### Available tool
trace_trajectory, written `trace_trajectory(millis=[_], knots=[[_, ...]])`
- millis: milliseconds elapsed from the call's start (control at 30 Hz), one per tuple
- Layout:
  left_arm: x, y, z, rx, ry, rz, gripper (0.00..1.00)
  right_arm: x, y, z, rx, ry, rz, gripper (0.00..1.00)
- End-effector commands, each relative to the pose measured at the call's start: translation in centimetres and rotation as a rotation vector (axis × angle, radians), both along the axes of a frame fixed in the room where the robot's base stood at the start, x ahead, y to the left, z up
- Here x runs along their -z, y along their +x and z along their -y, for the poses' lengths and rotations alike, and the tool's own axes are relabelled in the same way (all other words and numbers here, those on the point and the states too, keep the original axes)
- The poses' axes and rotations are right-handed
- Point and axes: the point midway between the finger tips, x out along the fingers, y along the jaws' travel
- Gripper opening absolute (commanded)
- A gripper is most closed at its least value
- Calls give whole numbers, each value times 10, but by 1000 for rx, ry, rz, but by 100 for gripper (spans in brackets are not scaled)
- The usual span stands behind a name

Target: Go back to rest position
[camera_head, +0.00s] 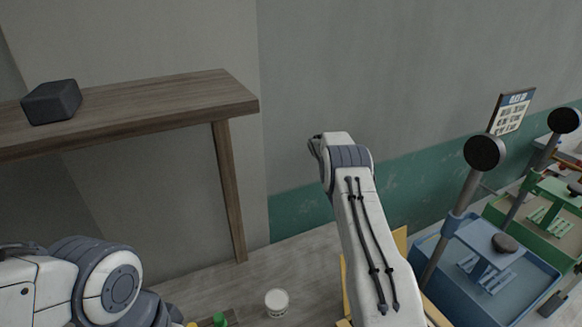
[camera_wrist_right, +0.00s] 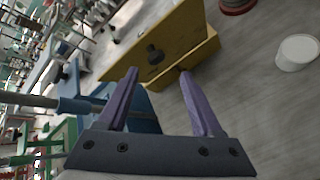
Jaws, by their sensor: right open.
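My right arm (camera_head: 358,220) reaches up in the middle of the head view, and its gripper is hidden there. In the right wrist view my right gripper (camera_wrist_right: 158,75) shows two purple fingers spread apart with nothing between them. Beyond the fingertips is a yellow box-like thing (camera_wrist_right: 180,30) with a dark knob on its face. My left arm (camera_head: 100,285) is at the lower left of the head view; its gripper is out of view.
A wooden table (camera_head: 150,100) with a dark grey block (camera_head: 52,102) stands at the left. A white round container (camera_head: 277,302) is on the floor. Blue (camera_head: 520,285) and green (camera_head: 560,195) trays with posts stand at the right. A framed sheet (camera_head: 511,112) is on the wall.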

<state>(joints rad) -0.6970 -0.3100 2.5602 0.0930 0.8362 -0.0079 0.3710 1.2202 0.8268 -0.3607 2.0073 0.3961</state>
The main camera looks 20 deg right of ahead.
Motion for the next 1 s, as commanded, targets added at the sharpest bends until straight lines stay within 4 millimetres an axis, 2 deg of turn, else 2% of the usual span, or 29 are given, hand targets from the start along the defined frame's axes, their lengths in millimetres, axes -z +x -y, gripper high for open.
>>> trace_trajectory(millis=[200, 367, 533, 667, 800, 1000], knots=[[0, 0, 0, 0, 0, 0, 50, -3, 2, -4, -24, 11, 29, 67], [0, 0, 0, 0, 0, 0, 50, -10, 10, -28, -136, 70, 169, 67], [0, 0, 0, 0, 0, 0, 50, -18, 11, -73, -302, 162, 392, 67], [0, 0, 0, 0, 0, 0, 50, -23, 2, -113, -417, 223, 562, 67], [0, 0, 0, 0, 0, 0, 50, -29, -18, -154, -529, 274, 741, 67], [0, 0, 0, 0, 0, 0, 50, -33, -52, -194, -647, 311, 944, 67]])
